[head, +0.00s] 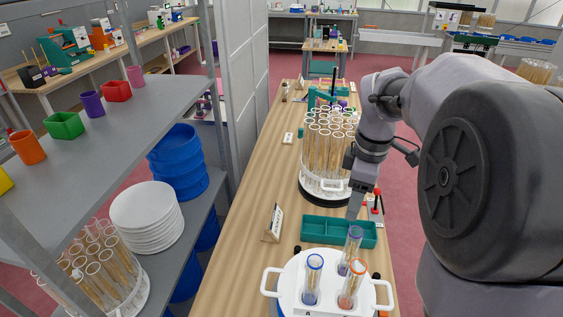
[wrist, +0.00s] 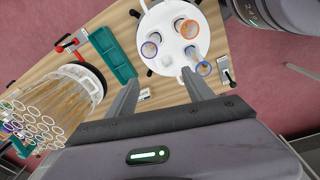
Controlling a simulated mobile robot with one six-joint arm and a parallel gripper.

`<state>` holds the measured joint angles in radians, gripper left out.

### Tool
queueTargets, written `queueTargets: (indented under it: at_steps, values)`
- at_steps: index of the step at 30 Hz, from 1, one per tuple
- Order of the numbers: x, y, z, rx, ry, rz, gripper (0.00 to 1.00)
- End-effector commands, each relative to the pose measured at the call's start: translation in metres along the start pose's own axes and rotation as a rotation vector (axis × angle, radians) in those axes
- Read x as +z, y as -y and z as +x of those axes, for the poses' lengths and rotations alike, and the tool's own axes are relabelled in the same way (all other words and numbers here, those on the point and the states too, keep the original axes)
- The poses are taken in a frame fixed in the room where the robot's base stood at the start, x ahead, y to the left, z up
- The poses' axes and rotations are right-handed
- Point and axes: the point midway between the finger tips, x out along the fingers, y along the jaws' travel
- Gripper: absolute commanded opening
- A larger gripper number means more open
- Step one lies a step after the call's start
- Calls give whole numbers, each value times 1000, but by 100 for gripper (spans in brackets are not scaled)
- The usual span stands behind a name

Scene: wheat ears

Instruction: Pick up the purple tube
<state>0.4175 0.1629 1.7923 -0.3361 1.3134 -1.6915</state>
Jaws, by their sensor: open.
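The purple tube (head: 351,250) has a purple rim and stands upright in a round white holder (head: 286,295), at the holder's far side. It also shows in the wrist view (wrist: 150,48), seen from above. A blue-rimmed tube (head: 312,282) and an orange-rimmed tube (head: 352,287) stand in the same holder. My gripper (head: 354,212) is open and empty, just above the purple tube in the head view. In the wrist view the fingers (wrist: 160,72) reach toward the holder, with the purple tube beyond them, nearer the left finger. The gap between fingertips and tube cannot be judged exactly.
A teal tray (head: 318,240) lies just behind the holder. A large round rack (head: 315,188) full of clear-rimmed tubes stands farther back on the wooden bench (head: 240,270). A small sign (head: 274,222) stands left of the tray. A grey shelf with cups and plates is at the left.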

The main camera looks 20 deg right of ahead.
Motion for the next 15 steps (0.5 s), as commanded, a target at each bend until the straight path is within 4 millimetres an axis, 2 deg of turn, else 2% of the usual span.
queueTargets:
  at_steps: [1, 3, 7, 15]
  values:
    - [11, -16, -6, -26, 18, -69, 61]
    - [22, -31, -1, -52, 33, -161, 61]
    - [30, -38, 18, -72, 40, -227, 61]
    - [33, -31, 101, -73, 40, -228, 61]
